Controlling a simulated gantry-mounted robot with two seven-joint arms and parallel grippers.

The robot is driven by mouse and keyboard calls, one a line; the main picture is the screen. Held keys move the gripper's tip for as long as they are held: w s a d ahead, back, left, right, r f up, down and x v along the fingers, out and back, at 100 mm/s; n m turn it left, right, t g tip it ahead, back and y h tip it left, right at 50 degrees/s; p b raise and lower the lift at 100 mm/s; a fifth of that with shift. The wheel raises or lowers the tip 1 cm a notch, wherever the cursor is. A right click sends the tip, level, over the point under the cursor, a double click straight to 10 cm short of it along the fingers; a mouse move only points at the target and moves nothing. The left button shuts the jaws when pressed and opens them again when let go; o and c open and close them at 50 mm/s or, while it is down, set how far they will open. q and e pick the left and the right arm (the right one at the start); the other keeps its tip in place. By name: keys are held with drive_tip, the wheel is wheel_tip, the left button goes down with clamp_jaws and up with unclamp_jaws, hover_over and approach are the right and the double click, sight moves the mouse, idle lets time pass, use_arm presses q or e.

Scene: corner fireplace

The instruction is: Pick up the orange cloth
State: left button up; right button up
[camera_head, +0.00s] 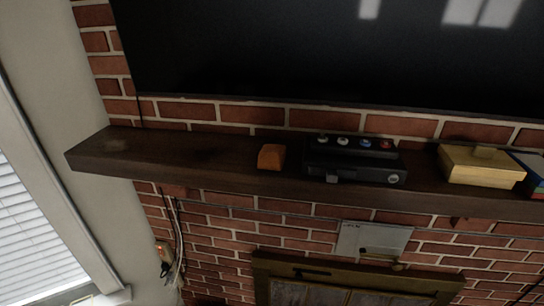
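The orange cloth (271,157) is a small folded block on the dark wooden mantel shelf (190,158), near the middle of the picture. It lies close to the shelf's front edge, just left of a black device. Neither of my grippers shows in the head view.
The black device (352,163) with several knobs stands right of the cloth with a small gap. Farther right are a yellow box (482,165) and a blue item (530,170). A dark screen (300,50) hangs above. The shelf's left part is clear.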

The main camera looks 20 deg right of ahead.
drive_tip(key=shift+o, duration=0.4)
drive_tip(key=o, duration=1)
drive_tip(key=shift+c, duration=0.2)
